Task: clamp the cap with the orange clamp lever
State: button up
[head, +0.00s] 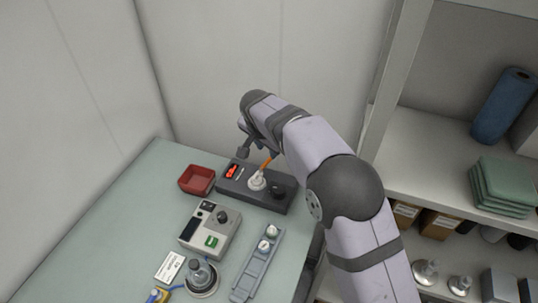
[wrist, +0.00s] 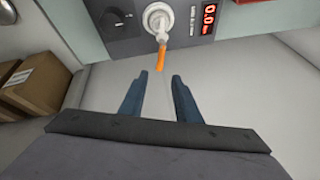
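The orange clamp lever (wrist: 161,57) shows in the wrist view, its free end pointing toward the gap between my fingers. It joins a white round fitting (wrist: 158,19) on a dark box (wrist: 121,44). The cap cannot be told apart from this fitting. In the head view the orange lever (head: 265,163) rises from the white fitting (head: 257,181) on the dark box (head: 232,186), partly below my wrist. My gripper (wrist: 158,91) is open and empty, its two blue-grey fingers apart, with the lever just beyond the fingertips.
The dark box has a red display (wrist: 209,18) and a black knob (head: 278,191). A red tray (head: 197,180), a grey meter (head: 209,231) and a rail (head: 246,284) with two white round parts stand nearby. Shelves (head: 425,150) are at right. The table's left side is clear.

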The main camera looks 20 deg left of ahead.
aim_at(269, 161)
jog(key=shift+p+x, duration=1.55)
jog(key=shift+x, duration=2.05)
grip_shut()
